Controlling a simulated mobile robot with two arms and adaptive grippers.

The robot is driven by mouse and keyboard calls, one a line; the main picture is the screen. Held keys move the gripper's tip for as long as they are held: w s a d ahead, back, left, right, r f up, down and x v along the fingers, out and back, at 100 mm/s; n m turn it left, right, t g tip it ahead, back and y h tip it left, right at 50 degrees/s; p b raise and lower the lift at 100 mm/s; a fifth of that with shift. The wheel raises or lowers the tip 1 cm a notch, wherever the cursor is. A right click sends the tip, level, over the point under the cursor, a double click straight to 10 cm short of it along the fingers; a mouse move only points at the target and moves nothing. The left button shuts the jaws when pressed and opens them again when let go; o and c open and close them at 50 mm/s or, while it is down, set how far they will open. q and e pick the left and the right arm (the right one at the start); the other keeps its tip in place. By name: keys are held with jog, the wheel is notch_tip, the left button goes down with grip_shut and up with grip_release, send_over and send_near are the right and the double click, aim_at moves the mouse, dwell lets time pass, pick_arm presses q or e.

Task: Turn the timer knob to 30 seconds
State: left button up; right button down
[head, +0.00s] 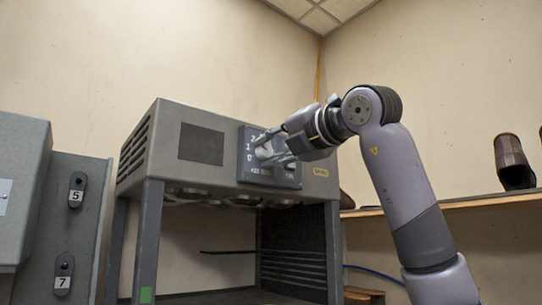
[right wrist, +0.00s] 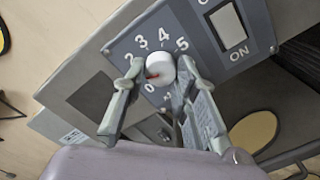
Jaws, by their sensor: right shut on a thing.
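The timer knob (right wrist: 160,66) is white and round with a red mark, on a dark grey dial panel (right wrist: 203,60). In the right wrist view the red mark points left, between the 0 and the 3; the numbers there are partly hidden by a finger. The 3, 4 and 5 read clearly. My right gripper (right wrist: 158,73) is shut on the knob, one finger on each side. In the head view my right gripper (head: 268,146) reaches the panel (head: 246,172) from the right and covers part of the knob. My left gripper is not in view.
The panel sits on the front of a grey machine (head: 165,155) with an open bay below. A white rocker switch (right wrist: 228,25) marked ON is beside the dial. Grey boxes (head: 25,170) stand at the left. A wooden shelf (head: 460,206) with a brown boot (head: 513,160) is at the right.

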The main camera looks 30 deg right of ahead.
jog(key=m+b, duration=0.1)
jog(key=m, duration=0.2)
jog(key=shift+f+m, duration=0.1)
jog(key=shift+m, duration=0.3)
jog(key=m+b, duration=0.1)
jog(key=m, duration=0.2)
jog(key=shift+m, duration=0.3)
jog(key=m+b, duration=0.2)
jog(key=m, duration=0.4)
jog(key=shift+m, duration=0.3)
jog(key=c, duration=1.3)
grip_release()
jog(key=shift+s+r, duration=0.2)
jog(key=shift+s, duration=0.05)
jog(key=s, duration=0.7)
jog(key=s+d, duration=0.1)
jog(key=s, duration=0.3)
jog(key=shift+s, duration=0.25)
